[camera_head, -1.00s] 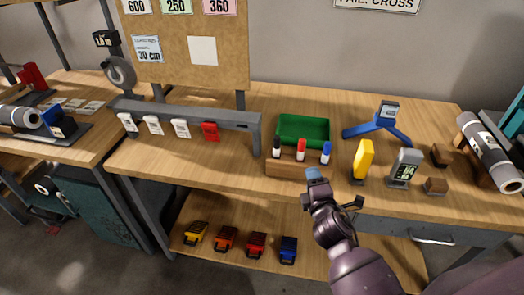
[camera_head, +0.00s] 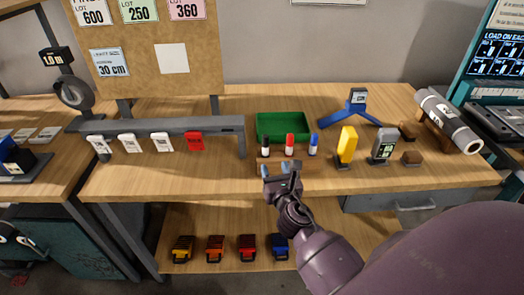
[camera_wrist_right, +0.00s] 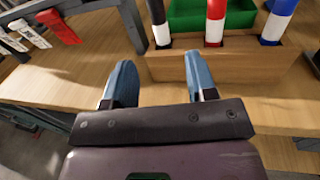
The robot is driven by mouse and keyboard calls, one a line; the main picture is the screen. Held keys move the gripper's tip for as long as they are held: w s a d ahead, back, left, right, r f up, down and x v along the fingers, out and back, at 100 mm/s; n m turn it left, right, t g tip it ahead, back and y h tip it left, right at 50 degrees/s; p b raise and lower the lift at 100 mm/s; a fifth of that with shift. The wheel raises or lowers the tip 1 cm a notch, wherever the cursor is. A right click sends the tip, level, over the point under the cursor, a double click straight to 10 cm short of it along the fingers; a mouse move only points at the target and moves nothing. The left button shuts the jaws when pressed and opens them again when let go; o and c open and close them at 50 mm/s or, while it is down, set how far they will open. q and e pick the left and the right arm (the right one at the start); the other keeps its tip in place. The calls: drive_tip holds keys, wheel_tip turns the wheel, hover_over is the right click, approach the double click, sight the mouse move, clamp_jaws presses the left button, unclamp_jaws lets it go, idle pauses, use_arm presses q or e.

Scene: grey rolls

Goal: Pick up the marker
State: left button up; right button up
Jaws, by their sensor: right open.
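Three markers stand upright in a wooden holder (camera_head: 309,167) on the bench: a black-capped one (camera_head: 265,144), a red-capped one (camera_head: 290,143) and a blue-capped one (camera_head: 314,144). My right gripper (camera_head: 279,168) is open and empty in front of the holder, partly hiding its left part. In the right wrist view its two blue fingertips (camera_wrist_right: 160,75) point toward the holder (camera_wrist_right: 240,66). There the black-capped marker (camera_wrist_right: 158,22) lies ahead between the finger lines, apart from them. The red-capped marker (camera_wrist_right: 214,22) is ahead of the right finger, the blue-capped one (camera_wrist_right: 276,22) farther right. My left gripper is out of view.
A green tray (camera_head: 282,116) sits behind the holder. A grey rail (camera_head: 220,124) with hanging tags stands left. A yellow tool (camera_head: 347,144), a grey meter (camera_head: 383,145) and small wooden blocks stand right. Several coloured boxes lie on the lower shelf.

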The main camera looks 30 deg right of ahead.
sight(266, 148)
drive_tip(key=x, duration=0.4)
drive_tip(key=shift+w, duration=0.3)
drive_tip(key=x, duration=0.5)
drive_tip(key=shift+w+d+f, duration=0.1)
drive_tip(key=shift+w+d, duration=0.1)
drive_tip(key=shift+w, duration=0.1)
drive_tip(key=shift+w+d, duration=0.1)
drive_tip(key=shift+w, duration=0.15)
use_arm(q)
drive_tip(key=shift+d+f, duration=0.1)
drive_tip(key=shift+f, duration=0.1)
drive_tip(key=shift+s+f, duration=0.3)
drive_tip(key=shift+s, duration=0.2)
use_arm(e)
clamp_jaws()
